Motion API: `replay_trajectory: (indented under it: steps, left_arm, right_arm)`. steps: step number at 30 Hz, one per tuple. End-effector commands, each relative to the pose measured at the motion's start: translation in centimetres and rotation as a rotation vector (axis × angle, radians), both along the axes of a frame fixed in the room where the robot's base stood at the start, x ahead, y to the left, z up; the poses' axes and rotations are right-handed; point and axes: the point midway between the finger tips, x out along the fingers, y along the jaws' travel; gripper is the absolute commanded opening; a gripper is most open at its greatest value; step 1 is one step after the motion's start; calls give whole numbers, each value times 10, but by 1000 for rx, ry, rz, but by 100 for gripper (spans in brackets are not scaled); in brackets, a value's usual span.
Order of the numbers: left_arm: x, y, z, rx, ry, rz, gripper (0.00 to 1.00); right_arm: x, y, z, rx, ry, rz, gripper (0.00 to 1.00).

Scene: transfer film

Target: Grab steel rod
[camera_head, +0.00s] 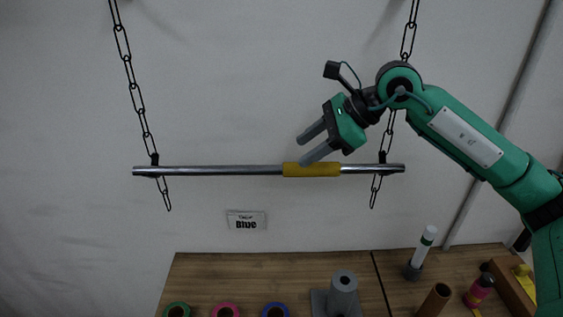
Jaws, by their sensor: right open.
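A steel rod (220,170) hangs level across the middle of the view, with a chain near each end. A yellow sleeve (312,170) wraps the rod right of its middle. My right gripper (304,150) is open and empty, with its fingers pointing down and left. The fingers are just above the yellow sleeve in the picture, and the lower fingertip comes close to the sleeve's top edge. I cannot tell the depth gap or whether they touch. My left gripper is not in view.
A wooden table (240,267) lies below the rod. On it are green (177,310), pink (226,310) and blue rolls (275,310), a grey stand (342,295), a brown tube (435,300) and a white cylinder (423,250).

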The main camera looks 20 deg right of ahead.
Motion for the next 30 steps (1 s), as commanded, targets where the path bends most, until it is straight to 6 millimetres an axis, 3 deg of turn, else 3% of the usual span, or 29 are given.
replay_trajectory:
  steps: [5,13,22,30]
  left_arm:
    - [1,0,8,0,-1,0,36]
    - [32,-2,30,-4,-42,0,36]
    - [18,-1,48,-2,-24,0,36]
    - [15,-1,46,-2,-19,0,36]
  right_arm:
    - [6,12,-12,0,1,1,46]
    - [10,27,-22,0,2,2,46]
    - [19,48,-47,0,2,1,46]
    - [21,49,-51,1,0,0,46]
